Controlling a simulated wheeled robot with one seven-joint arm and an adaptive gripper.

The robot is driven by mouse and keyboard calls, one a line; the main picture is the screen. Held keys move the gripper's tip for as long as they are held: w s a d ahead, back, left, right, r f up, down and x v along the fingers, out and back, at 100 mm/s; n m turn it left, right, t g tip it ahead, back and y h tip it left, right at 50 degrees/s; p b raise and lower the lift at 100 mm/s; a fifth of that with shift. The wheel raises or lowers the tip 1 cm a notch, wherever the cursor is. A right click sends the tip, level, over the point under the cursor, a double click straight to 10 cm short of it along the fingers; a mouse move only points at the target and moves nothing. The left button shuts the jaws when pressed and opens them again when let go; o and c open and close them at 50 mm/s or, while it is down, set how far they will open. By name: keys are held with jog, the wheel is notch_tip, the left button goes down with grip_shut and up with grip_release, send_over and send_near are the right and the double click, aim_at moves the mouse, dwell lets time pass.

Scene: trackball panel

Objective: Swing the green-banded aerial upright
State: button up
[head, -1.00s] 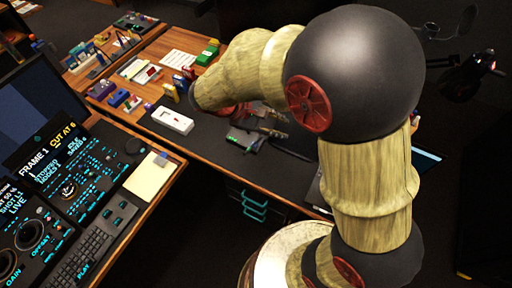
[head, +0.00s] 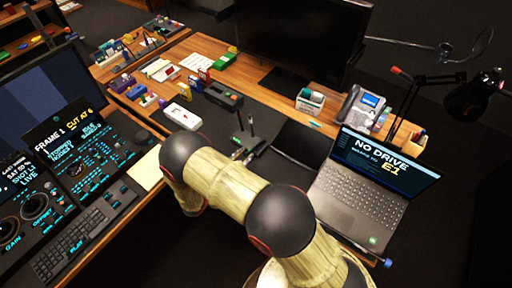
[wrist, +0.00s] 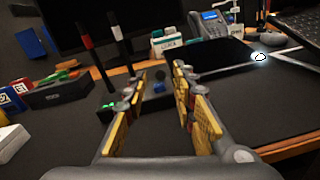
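My gripper (wrist: 160,80) is open in the wrist view, with yellow pads on both fingers and nothing held between them. Beyond the left finger, two dark aerials stand up: a red-banded aerial (wrist: 97,55) and a white-banded aerial (wrist: 121,48). A small green patch (wrist: 108,105) shows low beside the left finger; I cannot tell whether it is the green band of an aerial lying down. A dark device (wrist: 157,100) lies between and beyond the fingers, partly hidden by them. In the head view, upright aerials (head: 245,128) show just past my arm.
A black box with coloured items (wrist: 60,92) stands left in the wrist view. A laptop (head: 365,185), a phone (head: 360,108) and a lamp (head: 465,95) are at right in the head view. A white box (head: 183,117) lies left of the aerials.

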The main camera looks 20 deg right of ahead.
aim_at(256, 147)
jog(key=b+x, duration=0.1)
jog(key=x, duration=0.6)
jog(key=shift+w+d, duration=0.1)
jog(key=shift+d, duration=0.25)
jog(key=shift+c, duration=0.2)
grip_shut()
dwell(0.5)
